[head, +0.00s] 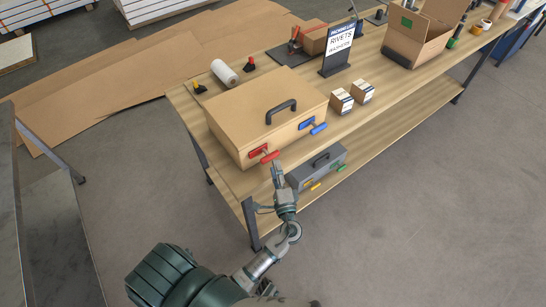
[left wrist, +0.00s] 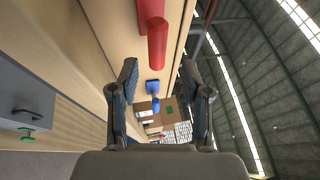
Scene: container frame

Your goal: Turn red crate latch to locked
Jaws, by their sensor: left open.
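The red latch (head: 263,153) sits on the front face of a light wooden crate (head: 262,100), towards its left side. Its handle sticks out from a red plate. In the left wrist view the red latch (left wrist: 157,40) shows large at the top, above the gap between the fingertips. My left gripper (head: 276,167) is just in front of and below the red latch in the head view. In the left wrist view its two fingers (left wrist: 160,75) stand apart with nothing held. Contact with the latch cannot be told. My right gripper is not in view.
A blue latch (head: 313,126) is on the same crate face, to the right. A grey toolbox (head: 316,166) with yellow and green latches sits on the shelf below. Small boxes (head: 342,101), a rivets sign (head: 338,48) and an open carton (head: 421,38) stand on the workbench.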

